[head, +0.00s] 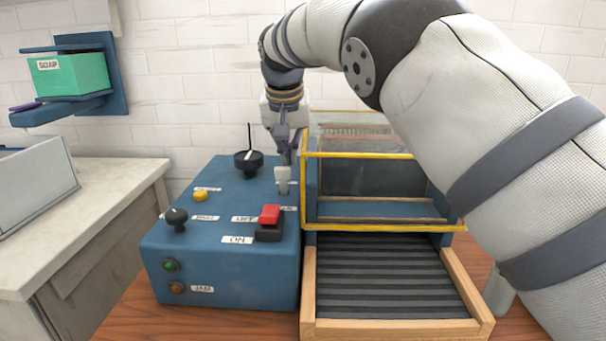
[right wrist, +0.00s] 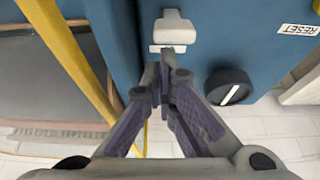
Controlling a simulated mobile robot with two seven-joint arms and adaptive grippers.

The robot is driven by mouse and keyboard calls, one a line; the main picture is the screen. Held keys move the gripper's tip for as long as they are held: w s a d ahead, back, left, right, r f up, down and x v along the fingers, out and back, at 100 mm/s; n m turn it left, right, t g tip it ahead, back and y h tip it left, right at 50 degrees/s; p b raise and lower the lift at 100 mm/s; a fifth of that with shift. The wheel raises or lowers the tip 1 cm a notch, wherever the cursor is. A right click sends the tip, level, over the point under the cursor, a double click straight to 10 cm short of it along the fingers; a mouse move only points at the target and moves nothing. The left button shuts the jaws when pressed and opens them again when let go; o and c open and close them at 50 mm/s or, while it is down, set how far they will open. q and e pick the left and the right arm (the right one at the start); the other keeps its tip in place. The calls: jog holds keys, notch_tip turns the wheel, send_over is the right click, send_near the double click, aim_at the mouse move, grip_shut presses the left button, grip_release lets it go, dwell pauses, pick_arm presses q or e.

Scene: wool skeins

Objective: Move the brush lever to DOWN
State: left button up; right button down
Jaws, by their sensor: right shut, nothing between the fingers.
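A light grey lever handle (head: 283,179) stands on the top of the blue control box (head: 225,275), near its right back edge. The same handle (right wrist: 174,27) shows in the right wrist view, with a small white label (right wrist: 174,49) beside it. I cannot read BRUSH or DOWN on any label. My right gripper (head: 287,155) is just behind the handle; its purple-padded fingers (right wrist: 164,82) are shut and empty. The fingertips point towards the handle, and I cannot tell whether they touch it. My left gripper is out of view.
The box also carries a black dial (head: 248,162), a yellow button (head: 201,196), a black ball-topped lever (head: 176,218) and a red switch (head: 269,215). A yellow-framed clear guard (head: 372,228) over a ribbed belt (head: 385,280) stands close on the right.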

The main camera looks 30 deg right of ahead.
jog(key=shift+s+a+r, duration=0.1)
jog(key=shift+s+r, duration=0.2)
jog(key=shift+s, duration=0.25)
jog(key=shift+w, duration=0.25)
jog(key=shift+w+f, duration=0.35)
jog(key=shift+w, duration=0.25)
jog(key=shift+w+d, duration=0.2)
jog(key=shift+v, duration=0.8)
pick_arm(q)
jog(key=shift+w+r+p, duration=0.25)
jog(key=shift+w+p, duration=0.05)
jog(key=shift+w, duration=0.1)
pick_arm(e)
jog(key=shift+d+r, duration=0.1)
